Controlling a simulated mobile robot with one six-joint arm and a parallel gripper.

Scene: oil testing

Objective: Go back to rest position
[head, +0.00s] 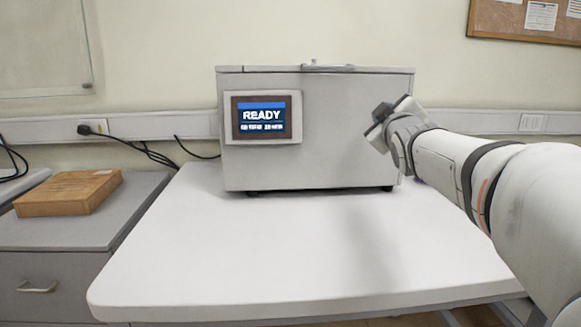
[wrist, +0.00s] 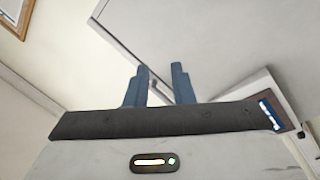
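My gripper (head: 381,112) is at the right front of a grey-white box-shaped machine (head: 310,150), near its upper right corner. In the wrist view my two blue-grey fingers (wrist: 160,68) stand apart with a gap between them. Nothing is held between them; an edge of the machine (wrist: 225,40) shows behind. The machine's lid is down, with a small handle (head: 328,67) on top. Its screen (head: 263,117) reads READY. My arm reaches in from the right side of the head view.
The machine stands at the back of a white table (head: 250,260) whose front is clear. A wooden box (head: 68,193) lies on a grey cabinet (head: 50,235) at the left. A wall trunking with cables (head: 140,147) runs behind. A notice board (head: 525,18) hangs at upper right.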

